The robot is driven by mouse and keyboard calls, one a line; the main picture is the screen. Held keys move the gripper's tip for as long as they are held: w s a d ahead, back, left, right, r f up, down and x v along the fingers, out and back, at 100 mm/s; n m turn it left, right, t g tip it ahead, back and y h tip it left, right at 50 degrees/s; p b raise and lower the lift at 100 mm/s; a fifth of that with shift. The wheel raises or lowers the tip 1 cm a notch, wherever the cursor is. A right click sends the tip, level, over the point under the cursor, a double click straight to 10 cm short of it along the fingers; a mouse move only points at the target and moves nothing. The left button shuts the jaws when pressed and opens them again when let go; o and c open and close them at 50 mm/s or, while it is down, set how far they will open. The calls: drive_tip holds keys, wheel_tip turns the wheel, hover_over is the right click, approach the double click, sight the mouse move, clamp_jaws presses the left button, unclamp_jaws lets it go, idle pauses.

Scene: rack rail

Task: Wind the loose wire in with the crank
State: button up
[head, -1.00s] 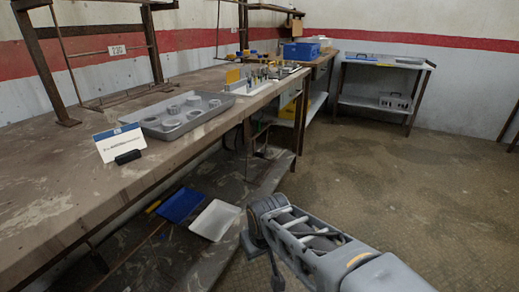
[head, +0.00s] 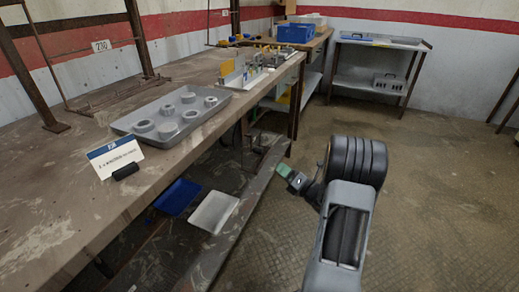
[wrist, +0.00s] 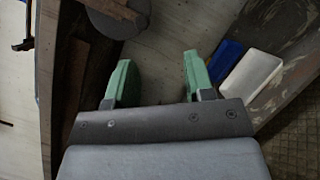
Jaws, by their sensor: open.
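I cannot make out a crank or a loose wire in either view. A cluster of small fixtures and parts (head: 245,70) stands at the far end of the long bench (head: 60,215), too small to tell apart. My gripper (head: 286,172) is beside the bench's front edge, below its top, with the arm bent in front of the camera. In the wrist view its two green fingers (wrist: 158,78) are apart with nothing between them.
A grey tray with round parts (head: 172,112) and a sign card (head: 115,158) stand on the bench. A blue tray (head: 178,197) and a white tray (head: 213,212) lie on the shelf below. A side table (head: 375,70) stands at the back. Floor at right is clear.

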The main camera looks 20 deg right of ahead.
sight(260, 151)
drive_tip(key=w+a+r, duration=0.1)
drive_tip(key=w, duration=0.2)
drive_tip(key=w+a+r+n+y, duration=0.1)
drive_tip(key=w+a, duration=0.1)
drive_tip(key=w, duration=0.1)
drive_tip(key=w+a+r+n+y+b, duration=0.1)
drive_tip(key=w+a, duration=0.1)
drive_tip(key=w, duration=0.2)
drive_tip(key=shift+a+r+t, duration=0.15)
drive_tip(key=shift+r+t, duration=0.25)
drive_tip(key=shift+s, duration=0.1)
drive_tip(key=shift+c, duration=0.4)
clamp_jaws()
